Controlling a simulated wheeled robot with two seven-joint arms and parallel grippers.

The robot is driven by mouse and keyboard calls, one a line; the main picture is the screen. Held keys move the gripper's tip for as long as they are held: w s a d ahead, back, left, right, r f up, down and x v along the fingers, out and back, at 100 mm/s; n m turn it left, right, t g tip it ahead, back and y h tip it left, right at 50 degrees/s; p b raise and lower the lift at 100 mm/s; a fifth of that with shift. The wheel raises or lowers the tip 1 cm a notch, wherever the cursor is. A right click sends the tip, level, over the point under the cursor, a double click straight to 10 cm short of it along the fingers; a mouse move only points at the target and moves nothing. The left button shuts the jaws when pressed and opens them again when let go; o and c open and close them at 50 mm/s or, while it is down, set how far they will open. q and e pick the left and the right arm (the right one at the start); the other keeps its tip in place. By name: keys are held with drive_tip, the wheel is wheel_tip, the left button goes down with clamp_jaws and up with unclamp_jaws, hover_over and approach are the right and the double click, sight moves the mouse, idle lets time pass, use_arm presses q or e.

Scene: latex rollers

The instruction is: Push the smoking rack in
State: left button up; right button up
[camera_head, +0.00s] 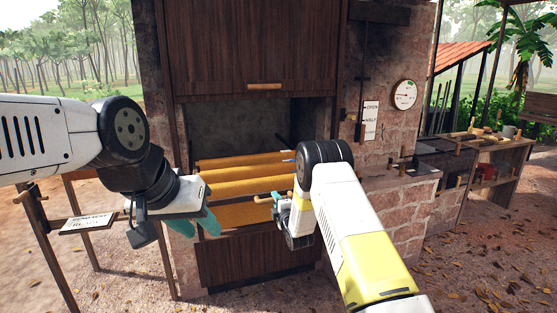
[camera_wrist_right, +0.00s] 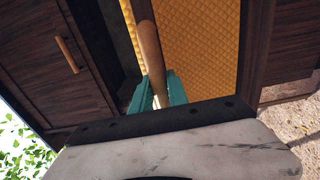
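The smoking rack (camera_head: 240,234) is in the opening of the brick smokehouse, with yellow latex sheets (camera_head: 245,187) hanging over its bars. Its front is partly hidden by my grippers. My right gripper (camera_head: 278,203) is at the right part of the rack front. In the right wrist view its teal fingers (camera_wrist_right: 160,92) lie on both sides of a wooden handle (camera_wrist_right: 150,48) and appear closed on it. My left gripper (camera_head: 204,225) is at the left part of the rack front, its teal fingers partly hidden by its own body. Its grip cannot be made out.
A dark wooden door (camera_head: 250,45) with a wooden handle is raised above the opening. A gauge (camera_head: 404,94) and an OPEN/HALF sign (camera_head: 371,120) are on the brick wall at right. A sign (camera_head: 86,223) hangs on a wooden frame at left. A workbench (camera_head: 495,160) stands far right.

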clamp_jaws()
drive_tip(key=x, duration=1.7)
drive_tip(key=shift+f, duration=0.15)
idle(0.3)
